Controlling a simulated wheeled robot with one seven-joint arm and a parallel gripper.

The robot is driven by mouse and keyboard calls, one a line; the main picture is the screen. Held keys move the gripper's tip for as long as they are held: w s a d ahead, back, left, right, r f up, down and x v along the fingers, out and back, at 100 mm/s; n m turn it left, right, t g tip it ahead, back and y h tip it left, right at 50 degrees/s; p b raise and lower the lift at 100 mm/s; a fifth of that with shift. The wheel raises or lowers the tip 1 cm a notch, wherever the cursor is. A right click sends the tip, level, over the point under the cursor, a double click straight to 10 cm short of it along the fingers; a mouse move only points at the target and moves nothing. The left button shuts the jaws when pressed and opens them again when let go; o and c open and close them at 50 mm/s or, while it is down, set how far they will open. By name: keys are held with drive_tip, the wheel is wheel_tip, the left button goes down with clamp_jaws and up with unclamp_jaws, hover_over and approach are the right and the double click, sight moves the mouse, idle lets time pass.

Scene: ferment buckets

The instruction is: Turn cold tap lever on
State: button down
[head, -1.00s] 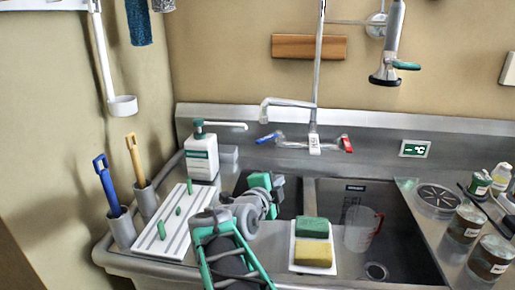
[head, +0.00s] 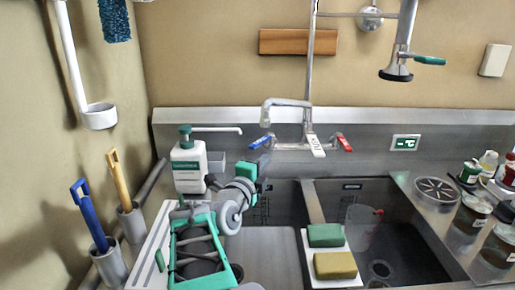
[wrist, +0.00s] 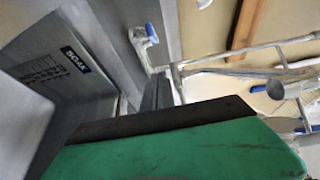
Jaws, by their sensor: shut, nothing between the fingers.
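The tap (head: 306,141) is on the steel back wall of the sink. Its cold lever (head: 261,142) is blue, on the left, and points out to the left. The lever also shows at the top of the wrist view (wrist: 151,33). My gripper (head: 263,161) is shut and empty, just below the blue lever in the head view. The wrist view shows a gap between the dark fingers (wrist: 157,94) and the lever. The large green gripper body hides the lower part of that view.
A white soap bottle (head: 188,165) stands close left of my gripper. The red lever (head: 345,144) is on the tap's right. The spout (head: 266,112) hangs above the blue lever. Sponges (head: 330,250) sit on the sink divider, and a clear jug (head: 362,222) is in the right basin.

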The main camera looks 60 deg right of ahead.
sight(262, 140)
drive_tip(key=w+d+p, duration=0.1)
drive_tip(key=w+d, duration=0.3)
drive_tip(key=d, duration=0.2)
drive_tip(key=shift+w+d, duration=0.15)
drive_tip(key=shift+w, duration=0.1)
drive_tip(key=shift+f, duration=0.1)
